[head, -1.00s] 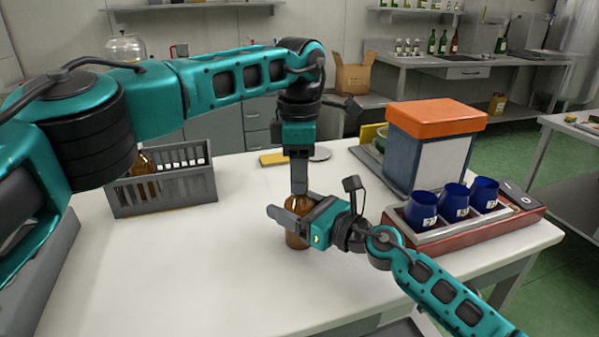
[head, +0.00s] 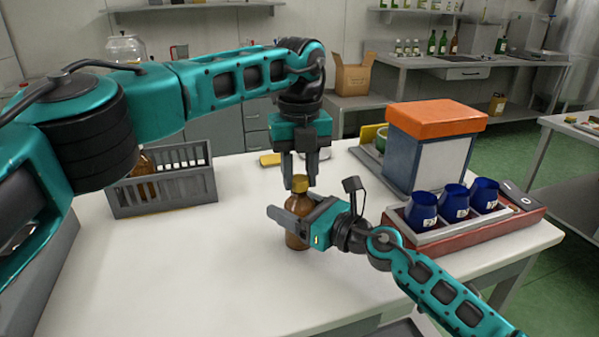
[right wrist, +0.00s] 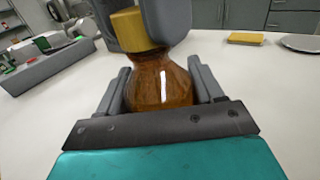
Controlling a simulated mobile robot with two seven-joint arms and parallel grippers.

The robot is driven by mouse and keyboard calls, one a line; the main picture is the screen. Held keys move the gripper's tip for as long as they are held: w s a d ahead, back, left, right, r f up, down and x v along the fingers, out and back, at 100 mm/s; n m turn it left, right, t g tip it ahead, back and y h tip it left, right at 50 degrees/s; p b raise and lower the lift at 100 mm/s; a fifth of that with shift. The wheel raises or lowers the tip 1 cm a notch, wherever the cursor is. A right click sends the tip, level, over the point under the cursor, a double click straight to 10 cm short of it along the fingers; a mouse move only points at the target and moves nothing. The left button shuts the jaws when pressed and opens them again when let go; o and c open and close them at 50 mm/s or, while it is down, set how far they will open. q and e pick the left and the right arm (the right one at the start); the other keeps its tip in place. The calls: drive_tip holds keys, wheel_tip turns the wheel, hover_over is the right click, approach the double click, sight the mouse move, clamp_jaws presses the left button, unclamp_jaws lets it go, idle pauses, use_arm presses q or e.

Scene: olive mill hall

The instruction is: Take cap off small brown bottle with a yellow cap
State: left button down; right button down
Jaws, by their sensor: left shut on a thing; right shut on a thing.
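The small brown bottle (head: 298,234) stands upright on the white table in the head view; it also shows in the right wrist view (right wrist: 160,82). My right gripper (head: 296,216) is shut around its body from the right. The yellow cap (head: 299,183) is at the bottle's top and shows larger in the right wrist view (right wrist: 138,30). My left gripper (head: 301,179) points straight down from above and is shut on the cap, with a finger on either side. I cannot tell whether the cap is loose from the neck.
A grey crate (head: 165,198) with a brown bottle inside stands at the left. At the right are a red tray (head: 475,233) with blue cups and a blue box with an orange lid (head: 435,119). A yellow pad (head: 271,159) lies behind. The front table is clear.

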sight(300, 178)
use_arm(q)
drive_tip(key=shift+n, duration=0.5)
drive_tip(key=shift+d+r, duration=0.1)
drive_tip(key=shift+r, duration=0.05)
drive_tip(key=shift+r, duration=0.95)
drive_tip(key=shift+r, duration=0.1)
drive_tip(key=shift+r, duration=1.9)
use_arm(e)
drive_tip(key=shift+c, duration=0.4)
unclamp_jaws()
